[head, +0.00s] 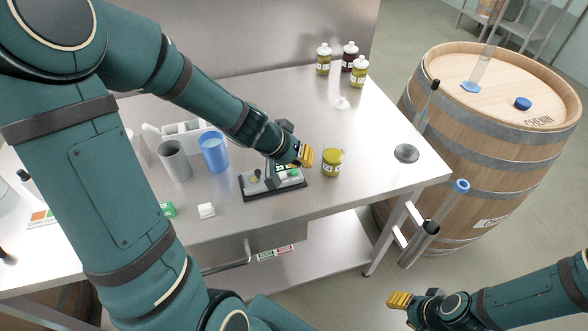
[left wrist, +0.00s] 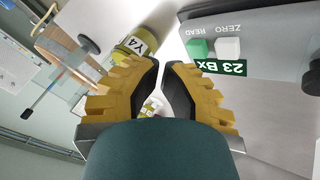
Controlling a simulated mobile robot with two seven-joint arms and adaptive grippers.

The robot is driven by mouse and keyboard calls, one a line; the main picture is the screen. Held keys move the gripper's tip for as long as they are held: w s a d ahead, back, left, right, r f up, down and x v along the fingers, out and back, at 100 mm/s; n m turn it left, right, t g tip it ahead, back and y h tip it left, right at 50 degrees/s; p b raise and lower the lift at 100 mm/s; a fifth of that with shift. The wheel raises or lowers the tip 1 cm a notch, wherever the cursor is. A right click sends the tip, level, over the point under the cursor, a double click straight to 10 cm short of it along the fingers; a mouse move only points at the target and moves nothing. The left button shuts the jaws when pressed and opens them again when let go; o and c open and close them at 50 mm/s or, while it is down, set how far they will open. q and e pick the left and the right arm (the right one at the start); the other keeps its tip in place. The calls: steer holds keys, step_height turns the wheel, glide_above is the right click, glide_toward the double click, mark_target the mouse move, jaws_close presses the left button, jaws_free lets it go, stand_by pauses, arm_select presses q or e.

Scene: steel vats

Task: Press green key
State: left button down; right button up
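The bench instrument (head: 262,190) is a grey box on a dark base near the table's front. Its green key (head: 294,173) is at the right end of its top. In the left wrist view the green key (left wrist: 197,48) sits beside a white key (left wrist: 228,47) marked ZERO, above a display (left wrist: 222,67) reading 23 Bx. My left gripper (head: 306,156) hangs just above and right of the green key, apart from it. Its fingertips (left wrist: 163,64) come together with nothing between them. My right gripper (head: 399,300) is low at the right, away from the table; its fingers are unclear.
A jar with yellow contents (head: 333,162) stands close right of my left gripper. A blue cup (head: 214,152) and a grey cup (head: 174,161) stand left of the instrument. Several bottles (head: 350,58) stand at the back. A barrel (head: 490,130) stands right of the table (head: 385,130).

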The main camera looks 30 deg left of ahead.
step_height(320, 180, up, 4)
steer(key=p, duration=0.4)
stand_by(0.3)
stand_by(0.5)
